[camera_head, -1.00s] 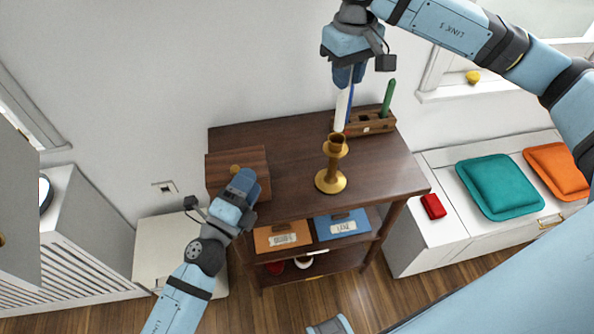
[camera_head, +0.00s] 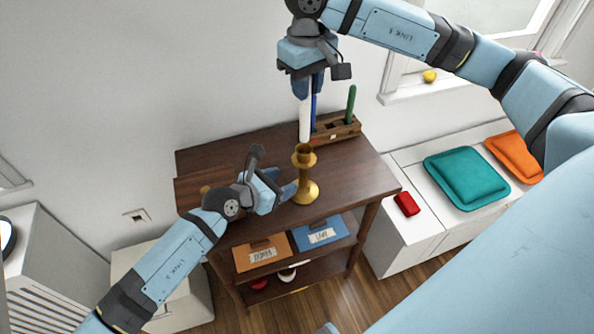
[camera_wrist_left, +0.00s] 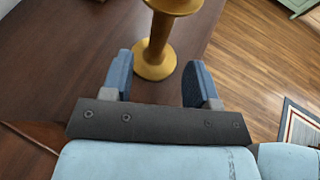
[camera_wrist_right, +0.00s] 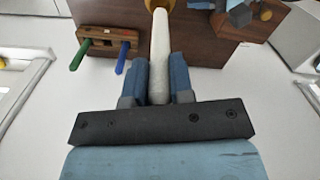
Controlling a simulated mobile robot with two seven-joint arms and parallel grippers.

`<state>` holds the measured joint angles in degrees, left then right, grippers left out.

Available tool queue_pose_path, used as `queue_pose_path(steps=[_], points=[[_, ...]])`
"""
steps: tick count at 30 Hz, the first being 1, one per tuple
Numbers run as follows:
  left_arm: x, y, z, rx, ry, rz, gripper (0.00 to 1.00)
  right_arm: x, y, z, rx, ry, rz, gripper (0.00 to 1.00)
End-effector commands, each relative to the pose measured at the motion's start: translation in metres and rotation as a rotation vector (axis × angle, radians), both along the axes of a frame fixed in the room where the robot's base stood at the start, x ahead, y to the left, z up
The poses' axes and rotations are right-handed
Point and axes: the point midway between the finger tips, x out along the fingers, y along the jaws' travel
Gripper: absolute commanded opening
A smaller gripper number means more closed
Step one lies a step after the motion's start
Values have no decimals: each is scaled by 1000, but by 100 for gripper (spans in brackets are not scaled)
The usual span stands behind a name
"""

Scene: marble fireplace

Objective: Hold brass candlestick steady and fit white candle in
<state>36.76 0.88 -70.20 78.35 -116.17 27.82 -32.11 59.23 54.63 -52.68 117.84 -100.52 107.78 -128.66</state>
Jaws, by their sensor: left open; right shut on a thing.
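The brass candlestick (camera_head: 305,190) stands upright on the dark wooden table. In the left wrist view its stem and round base (camera_wrist_left: 154,60) show just beyond my left gripper's fingers. My left gripper (camera_head: 287,188) is open, its fingers close to the candlestick on its left side, apart from it. The left wrist view shows the open jaws (camera_wrist_left: 158,80). My right gripper (camera_head: 306,95) is shut on the white candle (camera_head: 304,122), which hangs upright above the candlestick's cup. In the right wrist view the candle (camera_wrist_right: 159,60) points from between the fingers (camera_wrist_right: 159,82) toward the brass cup (camera_wrist_right: 160,4).
A wooden rack (camera_head: 337,131) with a green candle (camera_head: 350,104) and a blue candle (camera_head: 313,112) stands at the table's back right. A wooden box (camera_head: 188,193) is at the left. Labelled orange (camera_head: 262,253) and blue (camera_head: 322,233) boxes sit on the shelf below.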

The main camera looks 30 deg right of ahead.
Motion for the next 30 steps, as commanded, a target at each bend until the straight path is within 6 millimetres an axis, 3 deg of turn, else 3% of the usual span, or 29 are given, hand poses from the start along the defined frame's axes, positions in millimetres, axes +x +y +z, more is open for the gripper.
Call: queue_pose_path(steps=[6, 12, 26, 30], points=[[6, -41, -16, -1, 3, 0, 54, 0, 0, 0, 0, 0, 0, 0], [10, -65, -27, -1, 3, 0, 54, 0, 0, 0, 0, 0, 0, 0], [12, -75, -31, -2, 2, 1, 54, 0, 0, 0, 0, 0, 0, 0], [12, -75, -31, -2, 2, 1, 22, 0, 0, 0, 0, 0, 0, 0]])
